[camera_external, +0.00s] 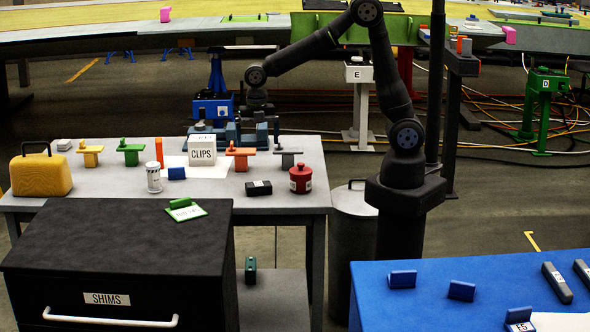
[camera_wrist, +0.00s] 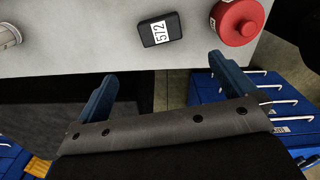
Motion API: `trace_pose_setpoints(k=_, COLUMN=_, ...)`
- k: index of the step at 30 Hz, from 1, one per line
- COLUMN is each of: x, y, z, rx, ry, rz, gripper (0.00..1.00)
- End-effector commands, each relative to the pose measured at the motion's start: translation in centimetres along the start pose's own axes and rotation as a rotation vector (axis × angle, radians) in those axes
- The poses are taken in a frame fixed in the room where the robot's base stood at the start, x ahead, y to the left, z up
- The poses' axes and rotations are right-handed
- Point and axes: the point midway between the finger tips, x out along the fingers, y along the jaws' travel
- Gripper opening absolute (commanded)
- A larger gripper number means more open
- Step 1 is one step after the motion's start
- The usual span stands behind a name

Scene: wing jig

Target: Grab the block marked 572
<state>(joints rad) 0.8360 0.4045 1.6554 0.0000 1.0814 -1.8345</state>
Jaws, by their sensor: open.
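The block marked 572 (camera_wrist: 160,29) is small and black with a white label, lying on the grey table in the wrist view. In the external view a black block (camera_external: 259,188) sits beside the red pot, its label too small to read. My gripper (camera_wrist: 161,68) is open and empty, its two blue fingers spread wide. In the wrist view the block appears beyond the fingertips, between their lines and apart from both. In the external view my arm bends over to the left and its end hangs down near the table's back part.
A red pot (camera_wrist: 238,20) stands close right of the block. A white CLIPS box (camera_external: 202,150), orange piece (camera_external: 240,158), grey piece (camera_external: 287,158) and blue block (camera_external: 177,173) are near it. A black SHIMS cabinet (camera_external: 110,245) stands in front, a blue bench (camera_external: 440,290) at right.

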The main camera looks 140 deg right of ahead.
Motion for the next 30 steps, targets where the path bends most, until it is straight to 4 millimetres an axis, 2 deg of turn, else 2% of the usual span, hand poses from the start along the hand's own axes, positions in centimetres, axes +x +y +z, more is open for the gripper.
trace_pose_setpoints(k=12, x=8.7, y=-0.1, z=0.0, rx=0.001, ry=0.001, rz=-0.005, gripper=1.00)
trace_pose_setpoints(k=16, x=10.6, y=0.0, z=0.0, rx=0.001, ry=0.001, rz=-0.003, gripper=1.00)
trace_pose_setpoints(k=23, x=12.0, y=-0.1, z=0.0, rx=0.002, ry=0.001, rz=-0.003, gripper=1.00)
trace_pose_setpoints(k=30, x=15.4, y=-0.1, z=0.0, rx=0.002, ry=0.001, rz=-0.004, gripper=1.00)
